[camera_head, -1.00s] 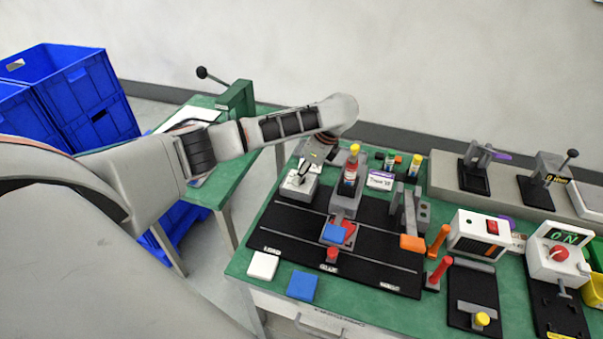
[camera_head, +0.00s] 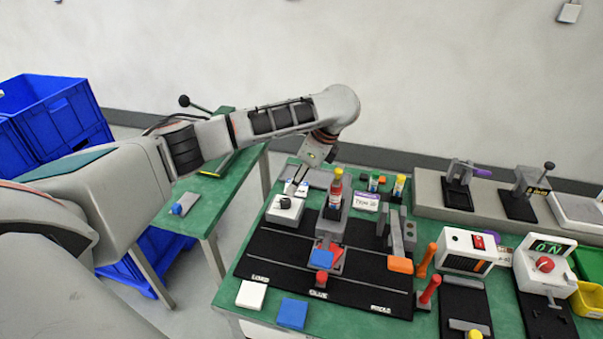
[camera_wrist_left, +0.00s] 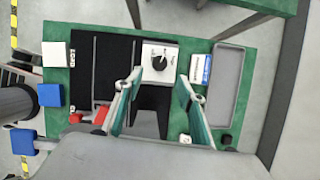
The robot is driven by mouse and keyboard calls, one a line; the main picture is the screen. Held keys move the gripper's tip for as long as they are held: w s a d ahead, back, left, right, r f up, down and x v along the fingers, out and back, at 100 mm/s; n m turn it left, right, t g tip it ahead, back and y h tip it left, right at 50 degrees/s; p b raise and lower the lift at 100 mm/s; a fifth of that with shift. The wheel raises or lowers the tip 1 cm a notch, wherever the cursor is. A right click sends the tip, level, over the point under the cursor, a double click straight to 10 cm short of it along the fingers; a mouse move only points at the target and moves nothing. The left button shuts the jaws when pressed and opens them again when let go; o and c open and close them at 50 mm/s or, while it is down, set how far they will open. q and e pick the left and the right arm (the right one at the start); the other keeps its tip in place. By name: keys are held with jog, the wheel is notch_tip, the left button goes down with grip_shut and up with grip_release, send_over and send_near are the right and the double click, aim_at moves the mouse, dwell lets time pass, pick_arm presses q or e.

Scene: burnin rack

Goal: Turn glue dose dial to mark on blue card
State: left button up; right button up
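The dose dial is a black knob (camera_head: 285,202) on a white box (camera_head: 289,215) at the back left of the black board. In the left wrist view the knob (camera_wrist_left: 159,63) has a pale pointer line, and the box (camera_wrist_left: 150,52) has small marks around it. A small blue and white card (camera_wrist_left: 201,70) lies beside the box; it also shows in the head view (camera_head: 302,190), and its print is too small to read. My left gripper (camera_head: 299,181) is above and just behind the dial, apart from it. Its fingers (camera_wrist_left: 160,77) are open and empty. My right gripper is out of view.
A red glue bottle (camera_head: 335,191) stands right of the dial, in a grey holder. A grey tray (camera_wrist_left: 228,85) lies beyond the card. White (camera_head: 251,294) and blue (camera_head: 293,313) squares lie at the front. An orange-tipped lever (camera_head: 400,264) stands further right.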

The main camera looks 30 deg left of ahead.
pick_arm(q)
jog(key=shift+v, duration=1.65)
jog(key=shift+f, duration=0.1)
